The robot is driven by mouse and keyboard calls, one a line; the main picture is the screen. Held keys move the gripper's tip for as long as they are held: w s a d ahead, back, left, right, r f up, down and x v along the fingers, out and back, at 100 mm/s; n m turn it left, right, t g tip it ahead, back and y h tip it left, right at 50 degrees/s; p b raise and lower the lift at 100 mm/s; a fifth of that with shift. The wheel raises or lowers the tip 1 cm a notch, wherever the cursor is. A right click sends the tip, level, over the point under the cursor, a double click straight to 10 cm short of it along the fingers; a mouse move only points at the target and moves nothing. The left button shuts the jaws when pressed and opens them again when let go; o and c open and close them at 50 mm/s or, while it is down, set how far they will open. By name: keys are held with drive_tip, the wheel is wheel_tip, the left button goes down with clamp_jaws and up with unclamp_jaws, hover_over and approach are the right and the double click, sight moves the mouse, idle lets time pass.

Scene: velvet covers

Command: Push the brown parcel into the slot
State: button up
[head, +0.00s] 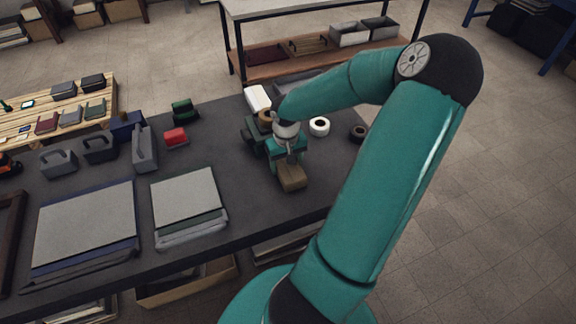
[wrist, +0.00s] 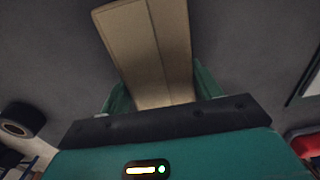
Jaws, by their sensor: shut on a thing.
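The brown parcel (head: 292,179) is a small box at the lower end of my gripper (head: 288,160), over the right part of the dark table (head: 330,180). In the wrist view the parcel (wrist: 148,45) extends away from between the two green fingers of my gripper (wrist: 160,93). The gripper is shut on it. I cannot tell whether the parcel touches the table. No slot can be made out clearly in either view.
Tape rolls (head: 319,127) lie behind the gripper, near a white box (head: 257,98). Left are a stack of grey-topped boards (head: 187,195), a red block (head: 175,137) and grey handled blocks (head: 58,163). The table between boards and parcel is clear.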

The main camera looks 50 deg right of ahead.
drive_tip(key=shift+w+d, duration=0.35)
drive_tip(key=shift+w, duration=0.2)
drive_tip(key=shift+w+d, duration=0.3)
drive_tip(key=shift+w, duration=0.25)
drive_tip(key=o, duration=1.3)
wheel_tip(320, 180, up, 14)
drive_tip(key=shift+f, duration=0.1)
